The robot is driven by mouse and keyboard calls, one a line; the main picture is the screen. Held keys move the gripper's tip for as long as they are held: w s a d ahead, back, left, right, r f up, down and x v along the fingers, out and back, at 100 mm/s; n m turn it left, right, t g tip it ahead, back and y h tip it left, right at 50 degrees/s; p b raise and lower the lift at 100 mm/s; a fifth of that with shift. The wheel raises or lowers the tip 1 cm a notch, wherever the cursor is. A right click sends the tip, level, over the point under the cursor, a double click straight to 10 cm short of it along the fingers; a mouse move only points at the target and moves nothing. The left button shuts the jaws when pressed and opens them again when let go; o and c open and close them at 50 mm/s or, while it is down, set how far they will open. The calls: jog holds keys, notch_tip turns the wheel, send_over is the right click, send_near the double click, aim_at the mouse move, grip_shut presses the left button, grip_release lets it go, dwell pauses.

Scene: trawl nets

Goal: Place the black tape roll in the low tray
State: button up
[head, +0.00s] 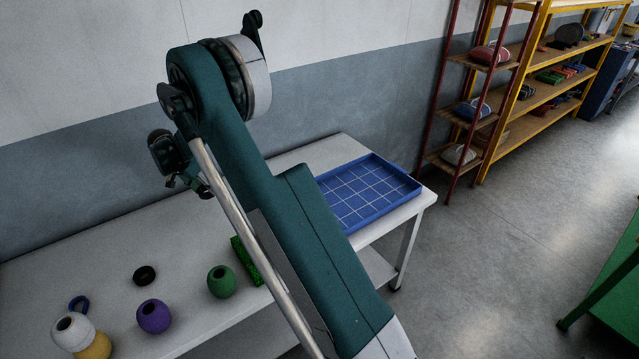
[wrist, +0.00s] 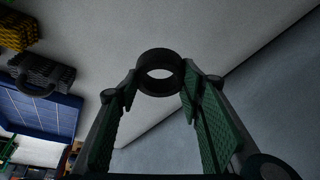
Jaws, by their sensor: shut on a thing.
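In the wrist view the black tape roll (wrist: 160,57) sits between the two green-padded fingertips of my gripper (wrist: 160,80), its hole facing the camera. My gripper is shut on it. In the head view my gripper (head: 203,190) is above the back of the white table, left of my arm; the roll is too small and dark to make out there. The low tray (head: 398,200) is blue, with a white grid on its floor, at the table's right end. My arm covers its left part. The tray also shows at the left of the wrist view (wrist: 55,112).
A black ring (head: 144,275) lies on the table, apart from my gripper. Purple (head: 154,316), green (head: 221,281), white (head: 72,332) and yellow (head: 95,347) floats stand at the front, with a blue ring (head: 79,304). A dark woven bundle (wrist: 42,73) is beside the tray.

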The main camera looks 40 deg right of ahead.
jog(key=s+d, duration=0.4)
jog(key=d, duration=0.8)
jog(key=r+b, duration=0.1)
jog(key=b, duration=0.1)
send_over(331, 205)
jog(key=s+a, duration=0.1)
jog(key=shift+a, duration=0.2)
jog(key=shift+f+b, duration=0.35)
jog(key=shift+f, duration=2.8)
jog(key=shift+f+b, duration=0.3)
jog(key=shift+f, duration=1.6)
jog(key=shift+f, duration=0.15)
